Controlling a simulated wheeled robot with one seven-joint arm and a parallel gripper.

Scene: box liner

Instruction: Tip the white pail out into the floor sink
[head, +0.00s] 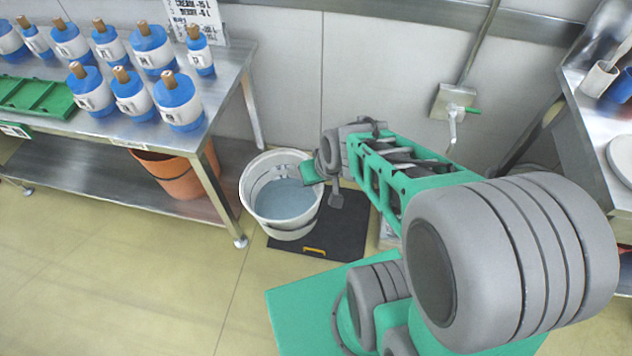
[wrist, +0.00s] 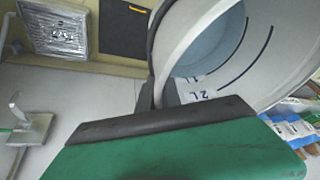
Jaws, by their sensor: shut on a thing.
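The white pail (head: 249,207) is left of my arm in the head view, its open mouth up, with blue-grey liquid inside. Its pale wall (wrist: 290,60) fills the upper right of the wrist view, where volume marks show inside. My gripper (head: 322,177) is shut on the pail's rim at its right side, and the dark fingers (wrist: 157,95) lie across the wall in the wrist view. A square, grey-framed grate (wrist: 60,30), apparently the floor sink, is at upper left there, apart from the pail. In the head view my arm mostly hides that area. I cannot tell whether the pail touches the floor.
A black mat (head: 345,228) with a yellow strip lies beside the pail. A steel table (head: 110,128) with blue-and-white jars stands left, an orange bucket (head: 172,178) under it. A wall tap (head: 453,112) is behind my arm. The floor at front left is clear.

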